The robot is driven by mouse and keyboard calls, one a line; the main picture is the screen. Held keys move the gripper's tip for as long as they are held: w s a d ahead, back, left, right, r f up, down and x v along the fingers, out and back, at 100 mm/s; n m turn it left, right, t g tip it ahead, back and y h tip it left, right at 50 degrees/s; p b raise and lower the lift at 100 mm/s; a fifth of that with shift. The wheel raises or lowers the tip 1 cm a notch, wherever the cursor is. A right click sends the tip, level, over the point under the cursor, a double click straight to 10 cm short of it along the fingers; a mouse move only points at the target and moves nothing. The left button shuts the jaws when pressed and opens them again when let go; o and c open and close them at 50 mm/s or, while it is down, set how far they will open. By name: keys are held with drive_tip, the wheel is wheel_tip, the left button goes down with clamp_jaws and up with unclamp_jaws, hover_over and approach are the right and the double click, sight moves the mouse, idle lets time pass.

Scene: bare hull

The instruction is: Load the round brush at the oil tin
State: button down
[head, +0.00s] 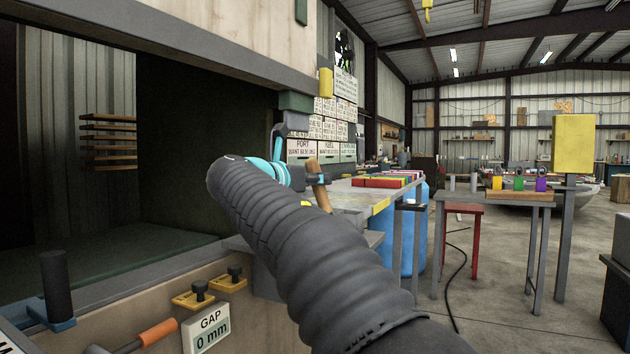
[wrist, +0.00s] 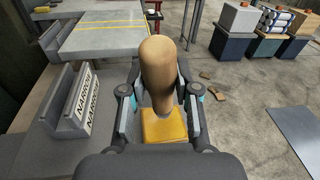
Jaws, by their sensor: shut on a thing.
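My gripper (head: 316,179) is shut on a wooden handle (head: 321,198), which I take to be the round brush's. In the wrist view the rounded end of the handle (wrist: 160,70) stands up between the two fingers (wrist: 160,100). The bristles are hidden. A yellow block-like thing (wrist: 165,126) shows below the handle between the fingers. I cannot tell whether it touches the brush. I cannot make out the oil tin for certain in either view.
A grey bench with yellow edging (head: 370,198) carries coloured bars (head: 386,181). A smaller table (head: 495,196) holds several small cups. A labelled grey rack (wrist: 72,108) stands left in the wrist view. A wall with a GAP sign (head: 206,328) is close on the left.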

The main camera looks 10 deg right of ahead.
sight(309, 164)
drive_tip(key=shift+f+b, duration=0.45)
drive_tip(key=shift+f, duration=0.4)
idle(1.2)
wheel_tip(309, 164, up, 5)
drive_tip(key=p, duration=0.5)
drive_tip(key=shift+p, duration=0.35)
drive_tip(key=shift+r, duration=1.05)
drive_tip(key=shift+s, duration=0.1)
